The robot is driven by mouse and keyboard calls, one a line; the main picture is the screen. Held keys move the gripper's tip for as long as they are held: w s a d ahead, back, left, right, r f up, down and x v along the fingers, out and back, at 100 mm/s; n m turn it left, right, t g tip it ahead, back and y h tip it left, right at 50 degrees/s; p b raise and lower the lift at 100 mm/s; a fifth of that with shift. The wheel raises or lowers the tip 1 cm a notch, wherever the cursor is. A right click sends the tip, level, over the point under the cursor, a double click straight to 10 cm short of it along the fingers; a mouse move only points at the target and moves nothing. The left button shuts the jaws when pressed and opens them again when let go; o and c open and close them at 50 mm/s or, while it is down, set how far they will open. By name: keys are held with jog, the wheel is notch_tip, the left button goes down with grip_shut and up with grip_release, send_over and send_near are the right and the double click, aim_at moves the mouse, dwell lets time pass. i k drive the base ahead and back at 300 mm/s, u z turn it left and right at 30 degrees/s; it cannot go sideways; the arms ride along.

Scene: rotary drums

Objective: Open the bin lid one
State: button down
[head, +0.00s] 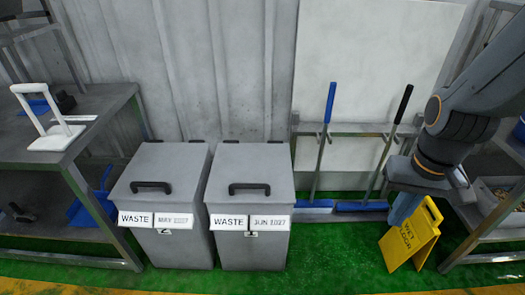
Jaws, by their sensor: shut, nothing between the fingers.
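Two grey waste bins stand side by side on the green floor, both with their lids down. The left bin lid (160,168) has a black handle (151,187) near its front edge. The right bin lid (251,164) has a similar black handle (249,188). The left bin's label (156,219) reads WASTE with a blurred date; a small mark below it looks like a 2. My gripper (462,186) is at the right, shut and empty, well apart from both bins.
A yellow wet-floor sign (410,238) stands below my arm. A blue broom (323,140) and a black-handled one (388,140) lean by a rack between bins and arm. A grey table (90,110) stands left. Green floor (330,255) before the brooms is clear.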

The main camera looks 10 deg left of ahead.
aim_at(242, 173)
jog(key=i, duration=0.85)
jog(key=u, duration=1.6)
